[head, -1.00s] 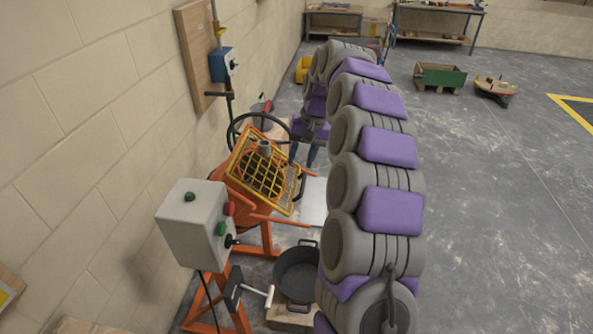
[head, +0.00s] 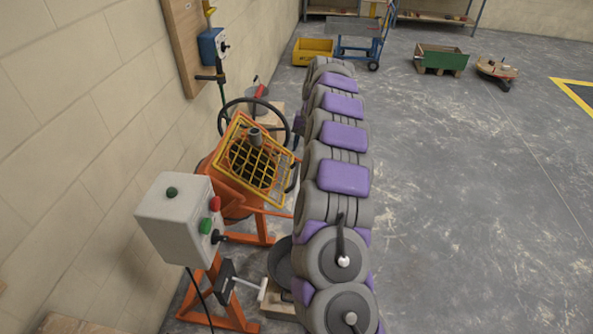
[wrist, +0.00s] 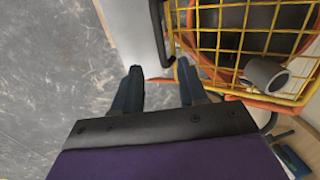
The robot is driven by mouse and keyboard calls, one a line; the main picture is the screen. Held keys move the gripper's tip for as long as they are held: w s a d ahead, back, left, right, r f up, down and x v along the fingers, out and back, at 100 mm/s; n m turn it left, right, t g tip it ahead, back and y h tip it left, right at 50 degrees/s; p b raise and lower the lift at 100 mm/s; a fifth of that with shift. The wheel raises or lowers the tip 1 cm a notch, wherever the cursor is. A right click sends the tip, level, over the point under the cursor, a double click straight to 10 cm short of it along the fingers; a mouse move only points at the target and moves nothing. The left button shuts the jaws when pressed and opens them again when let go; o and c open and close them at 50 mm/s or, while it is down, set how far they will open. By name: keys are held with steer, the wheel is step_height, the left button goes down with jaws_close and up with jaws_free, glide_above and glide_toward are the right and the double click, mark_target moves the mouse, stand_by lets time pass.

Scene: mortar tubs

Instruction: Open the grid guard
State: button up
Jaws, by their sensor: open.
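The grid guard (head: 240,160) is a yellow wire grid lying over the tilted mouth of the orange mixer drum (head: 226,187). A short grey tube (head: 254,137) stands up from it. In the wrist view the grid guard (wrist: 237,41) fills the upper right, with the grey tube (wrist: 262,75) at its side. A dark bar-like handle runs along the guard's near edge. My gripper (wrist: 160,84) is open and empty, its two blue-grey fingers apart just beside that edge. I cannot tell whether a finger touches it. In the head view my arm hides the gripper.
A grey control box (head: 182,218) with coloured buttons stands in front of the mixer. A black handwheel (head: 254,104) is behind it. A black tub (head: 281,262) sits low, partly behind my arm. The block wall is close on the left; open floor (head: 460,200) lies right.

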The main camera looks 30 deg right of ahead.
mark_target(296, 172)
steer(key=f, duration=0.3)
steer(key=a+f+b, duration=0.1)
steer(key=f, duration=0.3)
steer(key=w+f, duration=0.1)
steer(key=f, duration=0.2)
steer(key=shift+a+f+b, duration=0.3)
steer(key=shift+a+b, duration=0.05)
steer(key=shift+b, duration=0.05)
jaws_close()
